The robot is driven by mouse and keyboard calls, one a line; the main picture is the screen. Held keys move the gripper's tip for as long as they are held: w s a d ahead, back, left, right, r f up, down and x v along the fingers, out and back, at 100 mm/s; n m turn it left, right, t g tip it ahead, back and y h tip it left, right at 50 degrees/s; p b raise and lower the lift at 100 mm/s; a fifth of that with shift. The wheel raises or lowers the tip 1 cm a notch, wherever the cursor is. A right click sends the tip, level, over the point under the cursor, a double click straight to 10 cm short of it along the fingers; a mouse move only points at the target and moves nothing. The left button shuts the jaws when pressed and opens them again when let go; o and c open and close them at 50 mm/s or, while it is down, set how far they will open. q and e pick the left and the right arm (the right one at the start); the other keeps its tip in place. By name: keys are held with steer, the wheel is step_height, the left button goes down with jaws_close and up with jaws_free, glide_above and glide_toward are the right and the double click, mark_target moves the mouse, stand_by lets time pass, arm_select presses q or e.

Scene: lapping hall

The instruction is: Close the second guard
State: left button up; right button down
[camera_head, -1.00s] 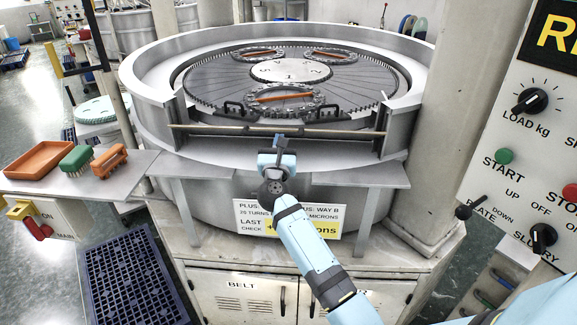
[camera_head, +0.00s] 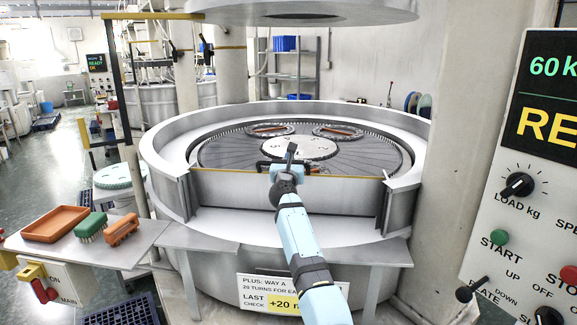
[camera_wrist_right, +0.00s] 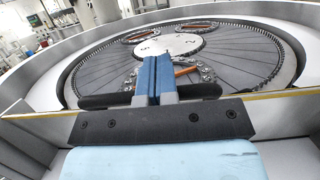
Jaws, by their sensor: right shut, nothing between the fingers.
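The front guard (camera_head: 235,190) is a grey panel with a yellow top edge. In the head view it stands upright across the front opening of the round lapping machine (camera_head: 160,165), between two dark-edged side posts. My left gripper is not in view.
A control panel (camera_head: 525,215) stands close at the right beside a pale column (camera_head: 465,100). A shelf (camera_head: 150,240) at the left holds an orange tray (camera_head: 55,224) and brushes (camera_head: 92,226). A round grey plate (camera_head: 300,10) hangs above the machine.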

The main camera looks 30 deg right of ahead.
steer(key=shift+w+d+r+g+p, duration=0.25)
steer(key=shift+w+d+g+p, duration=0.1)
steer(key=shift+w, duration=0.3)
steer(key=shift+w+d+f+y, duration=0.1)
steer(key=shift+d+f+y, duration=0.1)
steer(key=shift+y, duration=0.1)
steer(key=shift+a+r, duration=0.1)
